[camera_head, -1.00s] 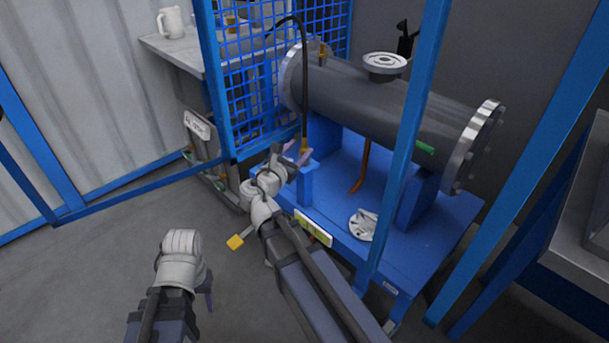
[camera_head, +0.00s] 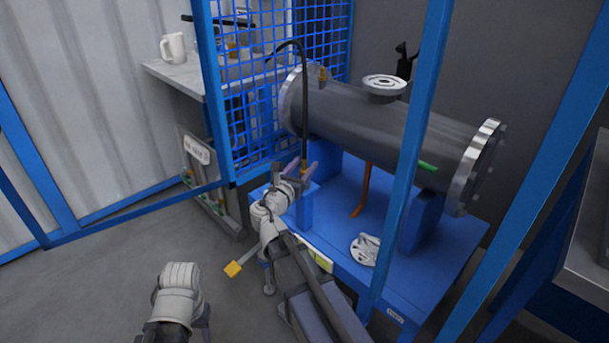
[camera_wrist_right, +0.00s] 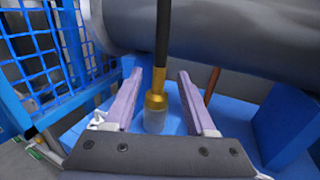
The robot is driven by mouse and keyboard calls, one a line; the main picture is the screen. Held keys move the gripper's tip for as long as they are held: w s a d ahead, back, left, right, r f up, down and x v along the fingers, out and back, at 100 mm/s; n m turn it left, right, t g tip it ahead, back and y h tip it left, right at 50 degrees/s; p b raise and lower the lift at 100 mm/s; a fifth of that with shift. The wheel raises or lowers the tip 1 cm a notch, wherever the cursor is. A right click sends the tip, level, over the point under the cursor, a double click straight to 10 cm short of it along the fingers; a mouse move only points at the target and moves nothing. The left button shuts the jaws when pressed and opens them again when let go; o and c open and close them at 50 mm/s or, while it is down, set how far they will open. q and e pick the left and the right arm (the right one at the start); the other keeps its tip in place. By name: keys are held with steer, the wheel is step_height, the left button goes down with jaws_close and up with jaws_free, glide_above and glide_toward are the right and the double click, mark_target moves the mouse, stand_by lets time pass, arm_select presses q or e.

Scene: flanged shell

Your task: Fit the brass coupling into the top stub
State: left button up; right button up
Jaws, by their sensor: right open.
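The brass coupling (camera_wrist_right: 158,82) is on the lower end of a black hose, upright above a grey cylinder (camera_wrist_right: 155,118) in the right wrist view. My right gripper (camera_wrist_right: 160,74) is open, with one finger on each side of the coupling and visible gaps. In the head view the right gripper (camera_head: 299,170) is at the blue post, where the coupling (camera_head: 304,169) is small and partly hidden. A pale flanged stub (camera_head: 384,84) stands on top of the grey shell (camera_head: 385,121). My left gripper (camera_head: 206,325) is low at the left, its fingers mostly hidden.
Blue frame posts (camera_head: 408,150) stand in front of the shell. A blue mesh panel (camera_head: 262,90) is left of it. A white flanged part (camera_head: 364,249) lies on the blue base (camera_head: 395,275). A mug (camera_head: 173,47) stands on the rear bench. An orange-brown rod (camera_head: 362,190) is below the shell.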

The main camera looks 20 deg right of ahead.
steer(key=x, duration=0.4)
steer(key=shift+w+d+r, duration=0.15)
steer(key=shift+w+r, duration=0.1)
steer(key=shift+c, duration=0.3)
jaws_close()
